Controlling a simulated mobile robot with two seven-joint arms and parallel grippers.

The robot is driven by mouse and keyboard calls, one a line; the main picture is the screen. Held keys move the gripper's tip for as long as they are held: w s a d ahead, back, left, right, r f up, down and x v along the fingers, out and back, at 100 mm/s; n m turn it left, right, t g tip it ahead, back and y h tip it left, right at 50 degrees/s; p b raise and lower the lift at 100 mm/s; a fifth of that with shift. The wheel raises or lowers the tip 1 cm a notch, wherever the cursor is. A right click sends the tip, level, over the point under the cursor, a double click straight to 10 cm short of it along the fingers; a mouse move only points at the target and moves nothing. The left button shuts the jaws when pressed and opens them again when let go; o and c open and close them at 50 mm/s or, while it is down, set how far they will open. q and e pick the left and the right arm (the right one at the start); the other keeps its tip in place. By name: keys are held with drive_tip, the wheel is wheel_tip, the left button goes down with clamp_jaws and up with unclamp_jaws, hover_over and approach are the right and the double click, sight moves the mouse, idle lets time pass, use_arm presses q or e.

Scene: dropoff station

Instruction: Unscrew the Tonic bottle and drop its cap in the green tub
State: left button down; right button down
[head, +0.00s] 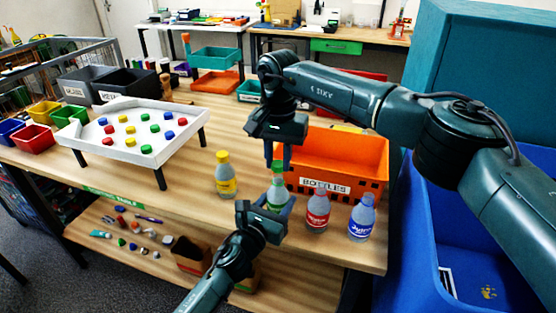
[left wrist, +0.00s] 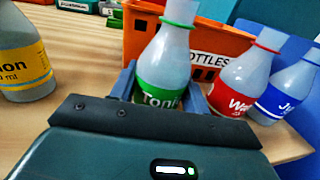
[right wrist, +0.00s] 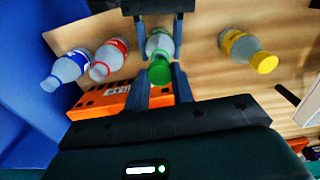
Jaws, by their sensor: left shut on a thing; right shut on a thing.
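The Tonic bottle (head: 276,194), clear with a green label, stands upright near the table's front edge. My left gripper (head: 272,203) is shut around its body, also in the left wrist view (left wrist: 163,84). My right gripper (head: 278,156) points down from above, shut on the green cap (head: 277,166); the cap shows between its fingers in the right wrist view (right wrist: 159,73). The left wrist view shows pale neck above the green neck ring, but the cap is out of that frame. I cannot tell whether it touches the neck. The green tub (head: 70,117) is at the far left.
A yellow-capped bottle (head: 226,177) stands left of the Tonic bottle. Red-label (head: 318,211) and blue-label (head: 362,219) bottles, without coloured caps, stand right. The orange bottles crate (head: 355,155) is behind. A white raised tray (head: 110,147) with coloured discs lies between here and the tubs.

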sight(278, 163)
wheel_tip(278, 163, up, 3)
drive_tip(key=shift+r, duration=0.15)
use_arm(q)
drive_tip(key=c, duration=0.6)
unclamp_jaws()
